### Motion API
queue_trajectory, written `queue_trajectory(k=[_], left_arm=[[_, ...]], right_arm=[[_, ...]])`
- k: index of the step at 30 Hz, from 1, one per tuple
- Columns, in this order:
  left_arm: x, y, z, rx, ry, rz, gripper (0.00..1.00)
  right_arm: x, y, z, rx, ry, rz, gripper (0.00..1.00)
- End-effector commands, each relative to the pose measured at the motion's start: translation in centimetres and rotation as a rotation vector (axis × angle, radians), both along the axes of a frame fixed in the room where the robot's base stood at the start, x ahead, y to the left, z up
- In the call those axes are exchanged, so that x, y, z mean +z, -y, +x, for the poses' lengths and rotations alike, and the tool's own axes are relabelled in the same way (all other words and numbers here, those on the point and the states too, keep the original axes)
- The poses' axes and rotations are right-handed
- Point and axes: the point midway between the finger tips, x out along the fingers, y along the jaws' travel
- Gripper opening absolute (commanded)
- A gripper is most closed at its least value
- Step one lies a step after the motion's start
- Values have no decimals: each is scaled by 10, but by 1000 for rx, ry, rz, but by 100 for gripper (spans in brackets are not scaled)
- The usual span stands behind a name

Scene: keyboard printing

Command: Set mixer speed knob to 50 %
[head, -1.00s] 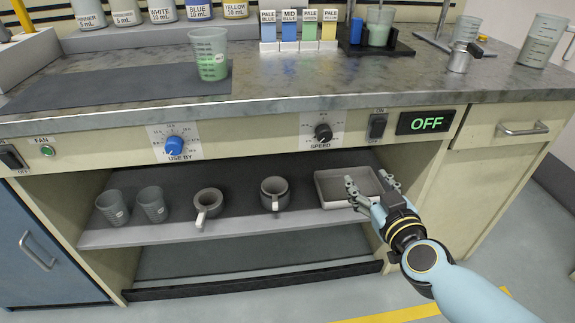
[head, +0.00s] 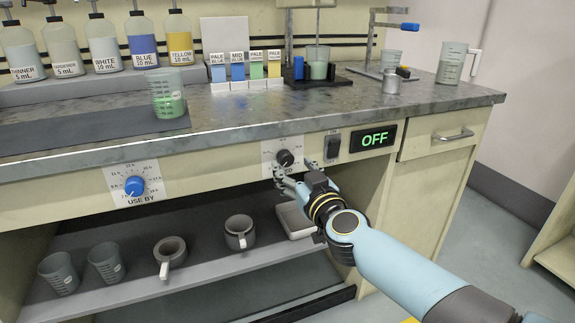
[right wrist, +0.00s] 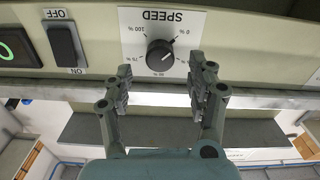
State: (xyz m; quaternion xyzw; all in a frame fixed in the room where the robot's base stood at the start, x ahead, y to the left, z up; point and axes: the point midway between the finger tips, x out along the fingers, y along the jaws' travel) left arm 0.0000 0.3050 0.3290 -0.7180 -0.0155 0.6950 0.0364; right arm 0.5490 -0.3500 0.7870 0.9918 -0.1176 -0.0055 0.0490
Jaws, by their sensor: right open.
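The black speed knob (head: 285,158) sits on a white dial plate (head: 269,150) on the bench front. In the right wrist view the plate appears upside down, with percentage marks around the knob (right wrist: 160,55). I cannot clearly tell the setting. My right gripper (head: 293,174) is open and empty, just in front of and slightly below the knob. In the right wrist view its two fingers (right wrist: 156,88) stand apart below the knob, not around it. My left gripper is not in view.
The mixer switch (head: 333,145) and the green OFF display (head: 374,138) are right of the knob. The blue USE BY knob (head: 134,186) is to the left. The bench edge (head: 235,133) overhangs above; mugs and a tray (head: 296,222) stand on the shelf below.

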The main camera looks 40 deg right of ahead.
Motion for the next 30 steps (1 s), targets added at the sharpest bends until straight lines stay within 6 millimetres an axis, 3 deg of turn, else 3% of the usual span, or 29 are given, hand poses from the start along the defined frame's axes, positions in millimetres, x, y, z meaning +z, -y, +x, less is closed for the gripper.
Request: queue_trajectory(k=[7,18,30], left_arm=[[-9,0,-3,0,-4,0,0],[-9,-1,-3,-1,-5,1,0],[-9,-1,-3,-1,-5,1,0]], right_arm=[[-2,8,34,0,-1,0,57],[-1,10,40,0,-1,0,57],[-1,9,40,1,-1,0,5]])
